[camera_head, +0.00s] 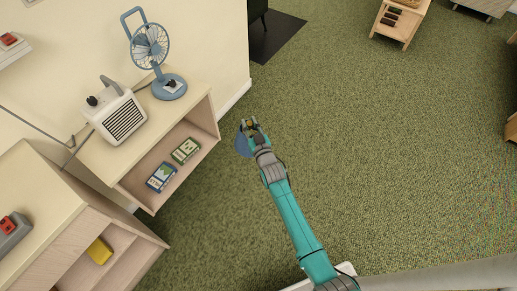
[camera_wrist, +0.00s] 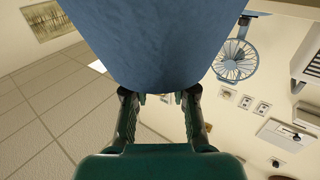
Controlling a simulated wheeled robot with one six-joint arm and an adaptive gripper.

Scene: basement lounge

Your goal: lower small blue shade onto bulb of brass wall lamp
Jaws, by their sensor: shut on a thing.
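The small blue shade (camera_wrist: 155,42) fills the top middle of the wrist view, close to the camera. My gripper (camera_wrist: 160,98) is shut on it, with one finger at each side of its near end. In the head view the shade (camera_head: 242,147) shows as a blue patch beside my gripper (camera_head: 249,124), partly hidden by the wrist. My gripper is out over the green carpet, to the right of the low shelf. I cannot make out the brass wall lamp or its bulb in either view.
A blue fan (camera_head: 151,45) and a white heater (camera_head: 121,118) stand on the wooden shelf unit (camera_head: 90,158) at left. Game boxes (camera_head: 186,150) lie inside it. A small wooden stand (camera_head: 393,33) is at the back right. The carpet (camera_head: 400,150) between is clear.

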